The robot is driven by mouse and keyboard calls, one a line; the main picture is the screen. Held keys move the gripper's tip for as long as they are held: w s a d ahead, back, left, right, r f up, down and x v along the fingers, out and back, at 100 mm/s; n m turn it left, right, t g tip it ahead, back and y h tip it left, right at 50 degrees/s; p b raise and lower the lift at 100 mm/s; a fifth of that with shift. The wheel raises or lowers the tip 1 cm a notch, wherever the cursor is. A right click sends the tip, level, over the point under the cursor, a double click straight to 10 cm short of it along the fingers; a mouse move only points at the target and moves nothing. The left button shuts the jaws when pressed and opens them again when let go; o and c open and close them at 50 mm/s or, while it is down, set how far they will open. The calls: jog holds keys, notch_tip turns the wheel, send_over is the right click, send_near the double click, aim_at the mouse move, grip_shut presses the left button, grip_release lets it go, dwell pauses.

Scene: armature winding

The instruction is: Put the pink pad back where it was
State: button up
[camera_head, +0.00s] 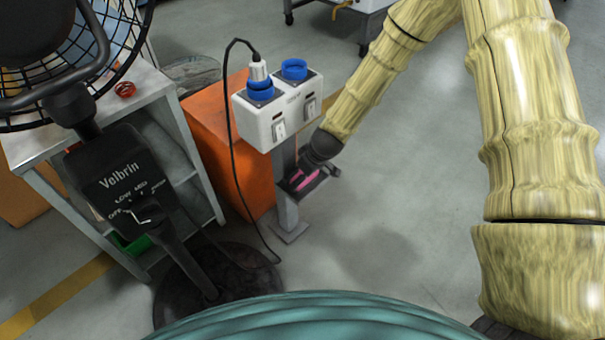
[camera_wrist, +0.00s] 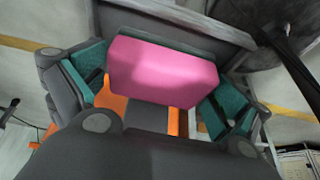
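The pink pad (camera_wrist: 163,70) is a plain block that fills the space between the two fingers of my gripper (camera_wrist: 153,82) in the wrist view. The teal inner faces of the fingers show beside its left and right ends.
A white switch box (camera_head: 257,124) with blue sockets and a plugged-in black cable (camera_head: 230,150) tops the post. An orange cabinet (camera_head: 225,125) stands behind it. A black fan (camera_head: 122,180) and a grey shelf table (camera_head: 160,95) stand left. Floor right of the post is clear.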

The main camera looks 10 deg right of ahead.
jog(key=p+v, duration=0.3)
jog(key=v, duration=0.9)
jog(key=s+d+f+m+g+h, duration=0.2)
jog(key=s+d+f+m, duration=0.1)
jog(key=s+f, duration=1.1)
jog(key=s+d+f+m, duration=0.1)
jog(key=s+f+m, duration=0.1)
jog(key=s, duration=0.8)
jog(key=s+d+f+m+g, duration=0.1)
jog(key=s+f, duration=0.3)
jog(key=s, duration=0.7)
jog(key=shift+s+d+f+m+g+h, duration=0.15)
jog(key=shift+d+f+m+g+h, duration=0.2)
jog(key=shift+m, duration=0.25)
jog(key=shift+r, duration=0.15)
notch_tip(320, 180, up, 21)
jog(key=p, duration=2)
